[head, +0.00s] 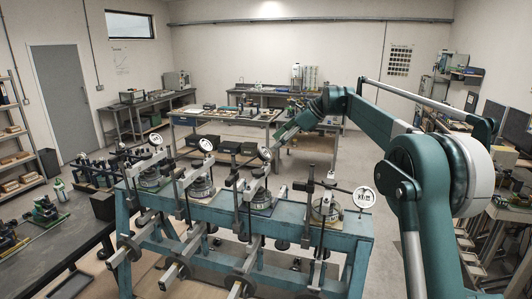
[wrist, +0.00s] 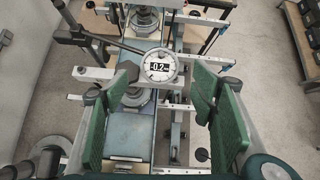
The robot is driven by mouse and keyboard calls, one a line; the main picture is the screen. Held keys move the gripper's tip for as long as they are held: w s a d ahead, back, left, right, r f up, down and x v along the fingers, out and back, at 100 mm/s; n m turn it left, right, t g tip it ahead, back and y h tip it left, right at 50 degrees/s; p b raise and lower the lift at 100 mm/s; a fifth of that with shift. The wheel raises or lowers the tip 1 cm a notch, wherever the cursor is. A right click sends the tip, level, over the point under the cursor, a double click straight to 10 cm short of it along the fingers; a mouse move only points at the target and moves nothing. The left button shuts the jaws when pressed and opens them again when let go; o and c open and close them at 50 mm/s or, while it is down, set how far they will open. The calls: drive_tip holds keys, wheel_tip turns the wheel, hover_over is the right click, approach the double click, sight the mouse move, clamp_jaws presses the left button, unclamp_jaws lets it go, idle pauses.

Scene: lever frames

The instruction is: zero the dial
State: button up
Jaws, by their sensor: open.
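Several round white dials stand on rods along a blue lever frame bench (head: 335,238). In the head view they are the far left dial (head: 156,140), the second dial (head: 206,145), the third dial (head: 265,154) and the near right dial (head: 364,197). My gripper (head: 277,140) is close to the third dial. In the wrist view a dial (wrist: 159,66) shows 0.2, seemingly with a minus sign, between and beyond the green fingertips. My gripper (wrist: 166,92) is open with nothing between its pads. Contact with the dial cannot be told.
Horizontal bars, clamps and upright rods crowd the bench around each dial. A dark side table (head: 45,240) stands at left. Bare floor (wrist: 275,110) lies right in the wrist view.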

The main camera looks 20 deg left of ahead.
sight(266, 152)
drive_tip(key=shift+a+f, duration=0.1)
drive_tip(key=shift+a, duration=0.05)
drive_tip(key=shift+p+x, duration=0.4)
drive_tip(key=shift+x, duration=3.35)
drive_tip(key=shift+c, duration=0.4)
drive_tip(key=c, duration=0.8)
